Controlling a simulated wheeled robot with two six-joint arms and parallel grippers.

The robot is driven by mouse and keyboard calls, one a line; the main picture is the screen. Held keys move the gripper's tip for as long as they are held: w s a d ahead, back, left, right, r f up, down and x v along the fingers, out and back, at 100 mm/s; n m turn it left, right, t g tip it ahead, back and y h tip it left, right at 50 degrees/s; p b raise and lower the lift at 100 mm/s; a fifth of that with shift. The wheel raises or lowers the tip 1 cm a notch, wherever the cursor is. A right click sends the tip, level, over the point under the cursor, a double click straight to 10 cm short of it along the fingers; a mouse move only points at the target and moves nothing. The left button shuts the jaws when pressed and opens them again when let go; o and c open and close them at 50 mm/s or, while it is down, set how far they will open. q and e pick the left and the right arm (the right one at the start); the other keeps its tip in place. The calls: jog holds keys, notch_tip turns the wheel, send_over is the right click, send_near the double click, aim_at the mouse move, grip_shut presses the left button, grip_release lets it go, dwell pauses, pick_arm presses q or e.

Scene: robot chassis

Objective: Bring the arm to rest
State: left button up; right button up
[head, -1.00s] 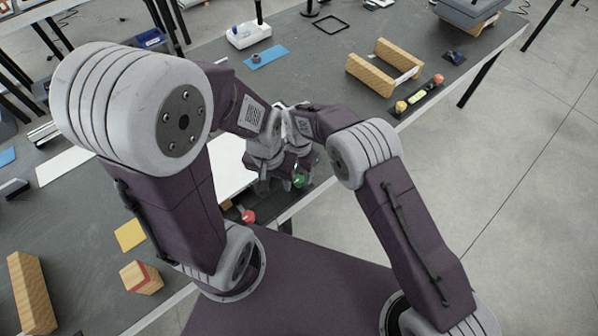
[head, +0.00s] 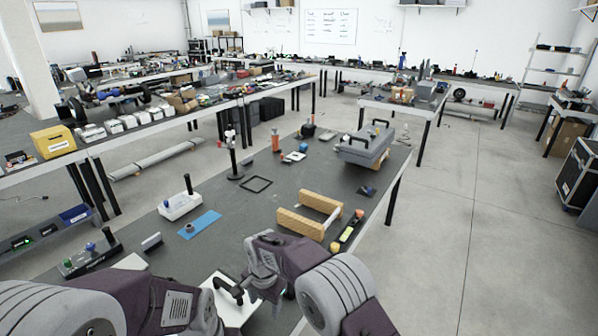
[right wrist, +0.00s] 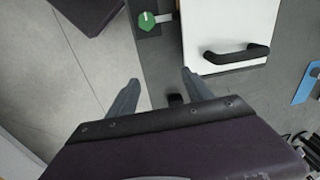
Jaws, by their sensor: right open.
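My right arm reaches in from the bottom right of the head view. Its gripper (head: 262,279) hangs over the near edge of the table, partly hidden by my forearm. In the right wrist view the two fingers of the gripper (right wrist: 160,82) are spread apart with nothing between them. My left arm shows at the bottom left of the head view. Its forearm and part of a grey wrist are seen, but its fingers are out of the frame.
A white panel (right wrist: 218,15) with a black handle (right wrist: 237,53) lies close to the right gripper. A green knob (right wrist: 148,20) is beside it. The table (head: 245,222) also holds a wooden block fixture (head: 300,222), a blue plate (head: 200,224) and a grey case (head: 365,150). Open floor lies to the right.

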jog(key=s+d+r+m, duration=0.1)
jog(key=d+r, duration=0.2)
jog(key=d, duration=0.5)
jog(key=d+r+m+t, duration=0.1)
jog(key=d+r, duration=0.3)
jog(key=d, duration=0.3)
jog(key=s+d+r+m, duration=0.1)
jog(key=d+r, duration=0.2)
jog(key=d, duration=0.5)
jog(key=s+d+f+n, duration=0.2)
jog(key=s+d+n, duration=0.1)
jog(key=s, duration=0.5)
jog(key=s+d+f+n, duration=0.3)
jog(key=s+n, duration=0.2)
jog(key=s, duration=0.3)
jog(key=shift+d+g, duration=0.3)
jog(key=shift+g, duration=0.1)
jog(key=shift+a, duration=0.1)
